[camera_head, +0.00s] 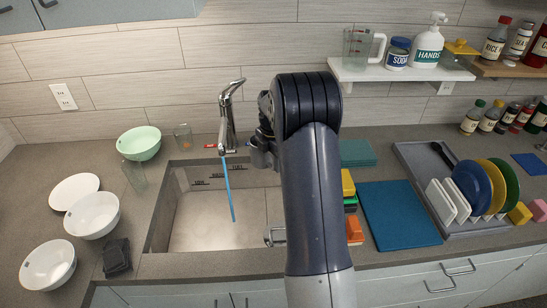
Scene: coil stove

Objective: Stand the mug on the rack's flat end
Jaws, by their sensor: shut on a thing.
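The grey dish rack (479,229) stands on the counter at the right, with plates upright in its front part. Its flat end (412,158), toward the back left, is bare except for a dark spoon-like utensil (442,154). My arm fills the middle of the view and hides what is behind it. My gripper's fingers do not show, so its hold cannot be seen. A small grey loop (270,237) shows at the left edge of my arm, over the sink's right side. It may be a handle, but I cannot tell whether it belongs to the mug. No whole mug shows.
The sink (200,235) has a tap (228,115) with a blue stream. Bowls (92,215) and glasses stand left. A blue board (399,214) and sponges (353,230) lie between my arm and the rack. Shelves (405,74) with bottles hang above.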

